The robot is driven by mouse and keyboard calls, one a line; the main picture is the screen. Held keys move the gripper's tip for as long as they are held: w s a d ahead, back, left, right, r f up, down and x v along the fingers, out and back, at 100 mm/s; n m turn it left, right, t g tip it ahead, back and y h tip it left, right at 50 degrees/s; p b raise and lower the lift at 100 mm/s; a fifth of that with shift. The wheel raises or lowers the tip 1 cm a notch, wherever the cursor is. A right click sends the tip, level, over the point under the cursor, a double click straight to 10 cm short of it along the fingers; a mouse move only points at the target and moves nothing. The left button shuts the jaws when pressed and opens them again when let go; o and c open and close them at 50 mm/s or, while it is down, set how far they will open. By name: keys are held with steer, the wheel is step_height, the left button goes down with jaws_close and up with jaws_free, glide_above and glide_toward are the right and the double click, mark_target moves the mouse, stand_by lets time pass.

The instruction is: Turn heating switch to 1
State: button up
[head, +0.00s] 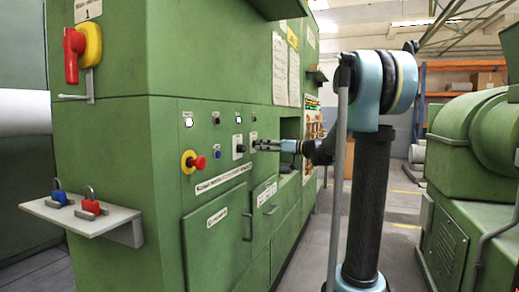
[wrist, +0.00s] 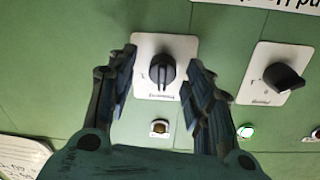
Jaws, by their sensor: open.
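My gripper (head: 260,145) reaches the green cabinet's control panel in the head view. In the wrist view it (wrist: 163,60) is open, with one finger on each side of a black rotary switch (wrist: 162,72) on a white plate. The knob stands about upright in that picture, with no clear grip on it. A second black rotary switch (wrist: 283,77), turned at a slant, is to the right; it also shows in the head view (head: 239,148), left of my gripper. The plate labels appear upside down and too small to read surely, so I cannot tell which is the heating switch.
A red emergency button (head: 197,162) sits lower left on the panel. A red lever (head: 73,55) and a shelf (head: 75,214) with padlocks are farther left. A small key switch (wrist: 159,127) and a lit lamp (wrist: 245,131) lie near my fingers. Another green machine (head: 470,190) stands right.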

steer(key=shift+w+a, duration=0.25)
steer(key=shift+a, duration=0.35)
steer(key=shift+c, duration=0.6)
steer(key=c, duration=0.9)
steer(key=shift+a+r, duration=0.1)
steer(key=shift+a, duration=0.1)
steer(key=shift+d, duration=0.1)
steer(key=shift+m, duration=0.4)
steer(key=m, duration=0.5)
steer(key=shift+d+m, duration=0.2)
steer(key=shift+m, duration=0.1)
steer(key=m, duration=0.5)
steer(key=shift+m, duration=0.3)
steer(key=shift+c, duration=0.3)
